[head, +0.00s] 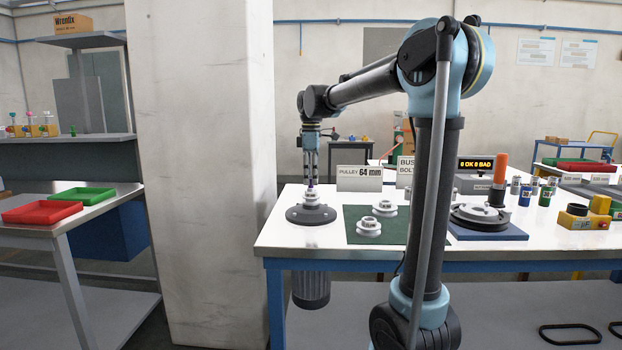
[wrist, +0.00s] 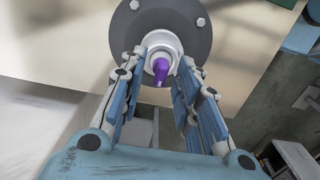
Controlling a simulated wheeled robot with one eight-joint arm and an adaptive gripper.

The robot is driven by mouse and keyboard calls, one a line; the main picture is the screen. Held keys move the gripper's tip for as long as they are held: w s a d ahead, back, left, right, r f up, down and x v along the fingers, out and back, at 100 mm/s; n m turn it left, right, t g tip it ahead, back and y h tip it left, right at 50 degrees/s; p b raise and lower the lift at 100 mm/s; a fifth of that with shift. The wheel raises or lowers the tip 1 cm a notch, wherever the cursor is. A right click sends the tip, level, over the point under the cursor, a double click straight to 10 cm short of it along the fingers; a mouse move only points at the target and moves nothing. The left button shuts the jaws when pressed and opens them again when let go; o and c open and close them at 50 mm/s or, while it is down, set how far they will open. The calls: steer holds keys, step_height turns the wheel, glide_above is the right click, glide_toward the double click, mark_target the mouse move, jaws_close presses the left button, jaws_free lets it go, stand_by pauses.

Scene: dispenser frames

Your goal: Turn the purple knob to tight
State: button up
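The purple knob (wrist: 160,72) sits at the centre of a pale hub (wrist: 161,45) on a dark round base (wrist: 182,14) in the wrist view. Its narrow handle points down in that picture. My gripper (wrist: 163,60) is open, with one finger on each side of the knob and a gap on both sides. In the head view my gripper (head: 311,179) points straight down over the grey hub (head: 311,198) on its dark round base (head: 310,214). The knob is very small there, mostly hidden between the fingers. I cannot read any tight mark.
Loose pulleys (head: 368,227) lie on a green mat (head: 352,239) right of the base. A "PULLEY 64" sign (head: 359,178) stands behind. A round fixture on a blue plate (head: 487,233) is further right. A pale pillar (head: 205,170) stands left of the bench.

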jaws_close()
steer(key=m, duration=0.6)
steer(key=shift+w+m, duration=0.1)
steer(key=shift+m, duration=0.2)
steer(key=m, duration=1.1)
steer(key=shift+m, duration=0.3)
stand_by(0.4)
